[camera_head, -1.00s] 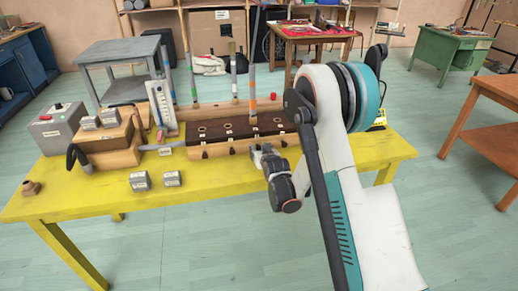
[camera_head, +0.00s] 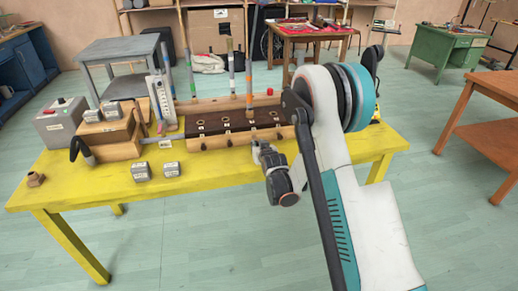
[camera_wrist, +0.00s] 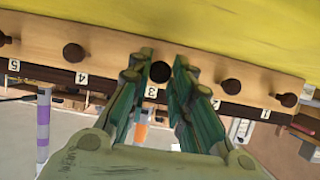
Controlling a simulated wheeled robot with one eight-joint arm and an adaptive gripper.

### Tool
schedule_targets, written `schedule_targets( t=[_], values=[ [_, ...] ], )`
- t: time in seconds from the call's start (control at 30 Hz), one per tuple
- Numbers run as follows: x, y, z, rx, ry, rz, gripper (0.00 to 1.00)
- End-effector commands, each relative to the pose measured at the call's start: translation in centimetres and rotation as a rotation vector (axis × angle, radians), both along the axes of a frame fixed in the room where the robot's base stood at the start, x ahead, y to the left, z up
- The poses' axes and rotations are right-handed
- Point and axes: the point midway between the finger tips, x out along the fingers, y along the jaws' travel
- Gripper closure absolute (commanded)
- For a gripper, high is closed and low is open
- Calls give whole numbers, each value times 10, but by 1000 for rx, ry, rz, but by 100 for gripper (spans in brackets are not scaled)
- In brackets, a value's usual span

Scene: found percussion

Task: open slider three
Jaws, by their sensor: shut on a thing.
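The long wooden slider box (camera_head: 188,145) lies along the back of the yellow table, with a dark top strip and a row of dark round knobs on its front. In the wrist view the numbers run 5 to 1 from left to right. The knob of slider three (camera_wrist: 160,72) is by the "3" label (camera_wrist: 151,91) and in line with its neighbours. My gripper (camera_wrist: 160,66) is shut on this knob, one finger on each side. In the head view my gripper (camera_head: 258,150) reaches the box's front, and my wrist hides its contact.
Knob four (camera_wrist: 73,53) and knob two (camera_wrist: 231,86) flank my fingers. Striped tubes (camera_head: 249,85) stand above the box. Wooden blocks (camera_head: 110,135) and a grey box (camera_head: 60,122) stand left, with two small grey blocks (camera_head: 141,172) in front. The table's front right is clear.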

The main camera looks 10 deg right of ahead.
Motion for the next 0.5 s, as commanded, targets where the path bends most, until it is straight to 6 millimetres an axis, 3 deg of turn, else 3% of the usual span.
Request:
schedule_targets(
  t=[0.23, 0.27, 0.33, 0.5],
  values=[
    [0, 0, 1, 0, -2, 0, 100],
    [0, 0, 1, 0, -2, 0, 78],
    [0, 0, 1, 0, -2, 0, 62],
    [0, 0, 1, 0, -3, 0, 59]
  ],
)
